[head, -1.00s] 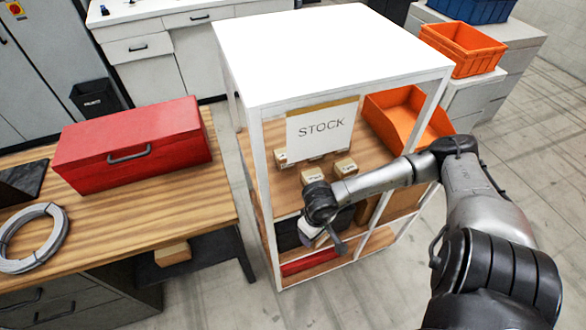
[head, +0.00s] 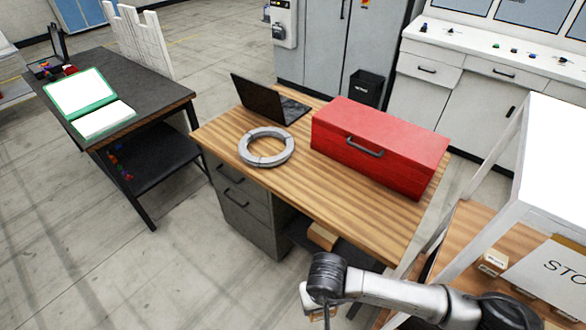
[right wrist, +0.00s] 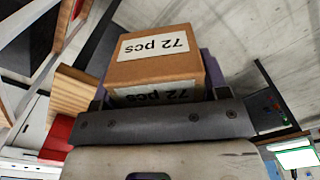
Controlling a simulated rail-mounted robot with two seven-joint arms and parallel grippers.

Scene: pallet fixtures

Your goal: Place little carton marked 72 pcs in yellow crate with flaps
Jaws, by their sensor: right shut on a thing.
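The little carton marked 72 pcs (right wrist: 155,72) is brown cardboard with white labels, seen close up in the right wrist view. My right gripper (right wrist: 158,92) is shut on it, with a finger at either side. In the head view the right gripper (head: 318,308) is at the bottom centre, in front of the wooden table, and its wrist hides most of the carton. No yellow crate with flaps shows in either view. My left gripper is out of view.
The wooden table (head: 225,130) holds a red toolbox (head: 375,150), a cable coil (head: 266,147) and a laptop (head: 265,100). A dark table (head: 150,90) with a green-edged folder stands left. The white stock shelf (head: 500,215) is right. Open floor (head: 130,265) lies front left.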

